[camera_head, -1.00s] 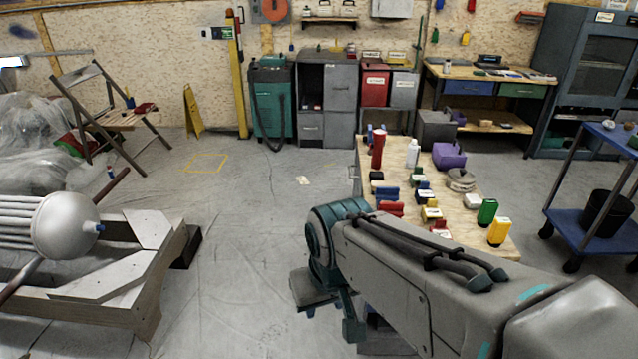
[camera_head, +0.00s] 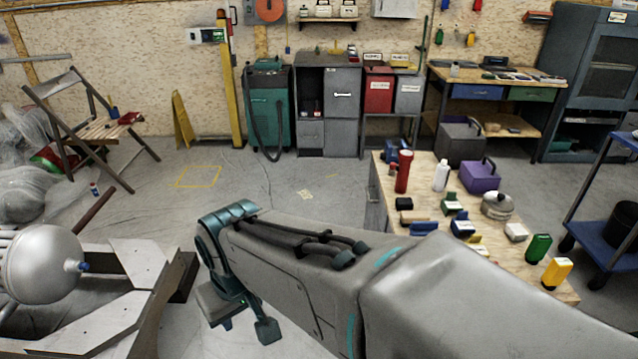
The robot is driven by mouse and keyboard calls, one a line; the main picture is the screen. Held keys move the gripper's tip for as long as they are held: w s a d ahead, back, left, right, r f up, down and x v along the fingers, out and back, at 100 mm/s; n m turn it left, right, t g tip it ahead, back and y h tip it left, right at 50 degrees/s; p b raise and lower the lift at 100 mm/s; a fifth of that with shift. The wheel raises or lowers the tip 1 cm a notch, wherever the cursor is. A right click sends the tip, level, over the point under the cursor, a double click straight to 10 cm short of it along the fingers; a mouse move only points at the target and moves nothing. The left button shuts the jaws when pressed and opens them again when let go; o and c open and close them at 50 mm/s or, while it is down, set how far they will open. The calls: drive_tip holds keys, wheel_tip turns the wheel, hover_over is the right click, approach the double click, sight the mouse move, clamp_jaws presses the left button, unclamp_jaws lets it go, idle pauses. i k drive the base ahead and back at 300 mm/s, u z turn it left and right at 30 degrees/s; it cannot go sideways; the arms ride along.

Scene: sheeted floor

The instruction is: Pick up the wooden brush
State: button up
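I cannot pick out the wooden brush for certain. A small tan-brown item (camera_head: 415,217) lies on the wooden-topped workbench (camera_head: 466,204), just behind my arm, and is too small to identify. My gripper (camera_head: 247,326) hangs over the open floor to the left of the workbench, at the end of my arm. Its two fingertips look apart, with nothing seen between them. My arm covers the near left part of the bench top, so anything there is hidden.
The bench holds a red flashlight (camera_head: 403,171), a white bottle (camera_head: 441,175), a purple box (camera_head: 480,176), a round metal tin (camera_head: 497,205), and green (camera_head: 538,248) and yellow (camera_head: 556,273) containers. A blue cart (camera_head: 595,238) is at right. Middle floor is clear.

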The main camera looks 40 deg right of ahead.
sight(405, 217)
drive_tip(key=z, duration=0.3)
drive_tip(key=i, duration=1.25)
drive_tip(key=z, duration=1.55)
drive_tip(key=i, duration=0.6)
drive_tip(key=z, duration=0.5)
